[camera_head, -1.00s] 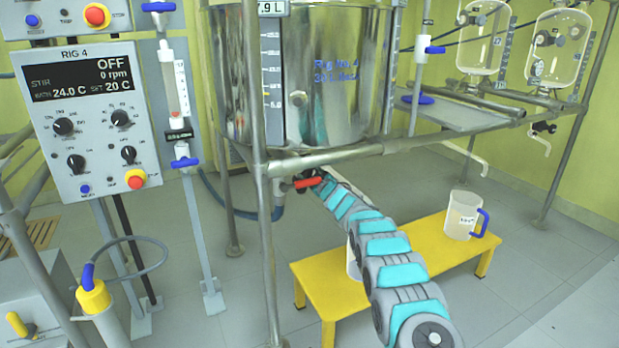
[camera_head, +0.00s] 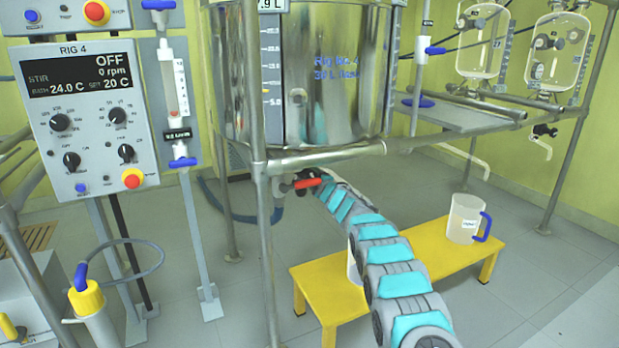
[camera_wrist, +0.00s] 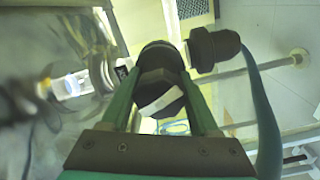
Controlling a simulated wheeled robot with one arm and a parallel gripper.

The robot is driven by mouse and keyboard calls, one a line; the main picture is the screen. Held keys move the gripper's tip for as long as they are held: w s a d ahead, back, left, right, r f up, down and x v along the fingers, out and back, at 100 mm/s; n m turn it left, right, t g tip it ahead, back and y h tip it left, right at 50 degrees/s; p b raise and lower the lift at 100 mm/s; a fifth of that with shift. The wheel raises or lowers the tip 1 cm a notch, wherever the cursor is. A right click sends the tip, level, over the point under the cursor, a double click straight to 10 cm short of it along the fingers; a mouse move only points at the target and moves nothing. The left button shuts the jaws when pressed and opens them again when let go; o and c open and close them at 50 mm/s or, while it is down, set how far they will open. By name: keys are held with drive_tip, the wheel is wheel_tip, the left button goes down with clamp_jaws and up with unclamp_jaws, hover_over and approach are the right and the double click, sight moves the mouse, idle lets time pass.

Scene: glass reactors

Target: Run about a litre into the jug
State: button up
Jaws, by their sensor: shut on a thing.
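The big steel-and-glass vessel (camera_head: 335,75) of Rig 4 stands in a pipe frame. Under it is a drain valve with a red lever (camera_head: 305,183) pointing left. My gripper (camera_head: 318,177) is at this valve, partly hidden by my arm. In the wrist view my gripper (camera_wrist: 162,105) has its teal fingers closed around a dark, rounded valve part (camera_wrist: 160,78). A pale jug (camera_head: 353,264) stands on the yellow bench below, mostly hidden behind my arm. Another jug (camera_head: 464,220), with a blue handle and a label, stands at the bench's right end. Any flow from the outlet cannot be seen.
The yellow bench (camera_head: 330,292) stands under and right of the vessel. A control panel (camera_head: 85,125) reads OFF and 0 rpm. A frame post (camera_head: 262,230) rises close left of the valve. Two glass vessels (camera_head: 483,45) hang at the upper right. The floor at right is clear.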

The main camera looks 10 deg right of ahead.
idle(0.4)
drive_tip(key=o, duration=1.4)
